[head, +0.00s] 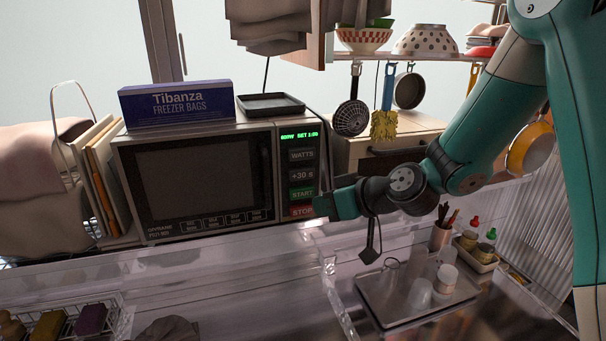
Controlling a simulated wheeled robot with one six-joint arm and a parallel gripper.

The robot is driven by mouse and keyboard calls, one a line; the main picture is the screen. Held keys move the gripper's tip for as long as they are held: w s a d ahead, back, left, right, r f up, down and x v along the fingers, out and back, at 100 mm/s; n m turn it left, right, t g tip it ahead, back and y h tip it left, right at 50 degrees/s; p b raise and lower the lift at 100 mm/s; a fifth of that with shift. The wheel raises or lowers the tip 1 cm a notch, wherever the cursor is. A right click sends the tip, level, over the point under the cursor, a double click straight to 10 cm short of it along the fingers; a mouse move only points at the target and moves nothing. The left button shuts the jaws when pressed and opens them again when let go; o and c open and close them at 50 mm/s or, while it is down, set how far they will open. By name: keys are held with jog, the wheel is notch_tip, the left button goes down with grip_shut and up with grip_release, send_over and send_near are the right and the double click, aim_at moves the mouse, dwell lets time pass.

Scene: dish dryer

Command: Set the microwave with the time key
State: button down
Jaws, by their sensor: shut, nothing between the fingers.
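The microwave (200,228) stands on the counter with its door shut. Its green display (299,135) seems to read "SET 1:00", with small blurred text before it. Below the display, from top to bottom, are the WATTS key (302,155), the +30 s time key (302,175), the green START key (302,194) and the red STOP key (302,211). My gripper (319,206) is shut and empty. Its tip is at the right edge of the key panel, level with START and STOP and lower than the +30 s key. I cannot tell whether it touches the panel.
A freezer bags box (177,106) and a dark tray (270,104) lie on the microwave. A metal tray (385,303) with glasses stands at the lower right. Utensils hang at the right behind my arm. A clear edge (335,285) runs below my gripper.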

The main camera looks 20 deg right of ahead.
aim_at(302, 173)
jog(key=w+p, duration=0.2)
jog(key=w, duration=0.6)
jog(key=shift+w+p, duration=0.25)
jog(key=shift+p, duration=0.05)
jog(key=shift+w, duration=0.15)
dwell(1.7)
jog(key=shift+w, duration=0.3)
jog(key=shift+w+b, duration=0.3)
jog(key=shift+w, duration=0.5)
dwell(0.9)
jog(key=shift+s, duration=0.15)
jog(key=shift+s+b, duration=0.55)
jog(key=shift+s, duration=0.55)
